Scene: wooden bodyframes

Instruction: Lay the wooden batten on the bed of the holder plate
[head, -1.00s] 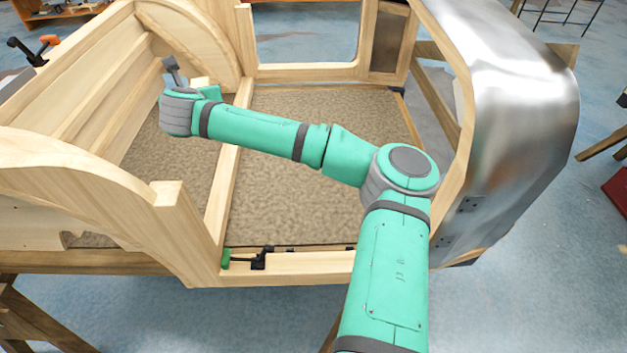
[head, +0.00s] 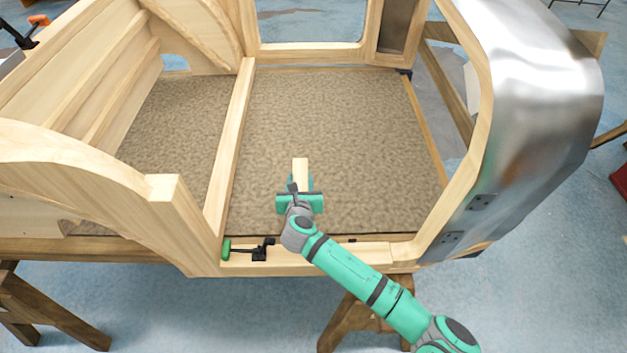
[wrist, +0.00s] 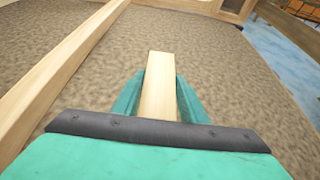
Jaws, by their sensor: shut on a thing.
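The wooden batten (head: 300,170) is a short pale piece of wood held in my gripper (head: 299,190). In the wrist view the batten (wrist: 159,85) sticks out forward between the two green fingers of my gripper (wrist: 159,97), which are shut on its sides. In the head view the gripper is above the front middle part of the brown speckled floor of the wooden frame. I cannot tell how high the batten is above it. I cannot make out the holder plate in either view.
The speckled floor (head: 335,120) is clear around the gripper. A wooden crossbar (head: 232,140) runs to its left. A front rail (head: 340,257) carries a green-handled clamp (head: 248,250). A curved metal panel (head: 535,110) stands at the right.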

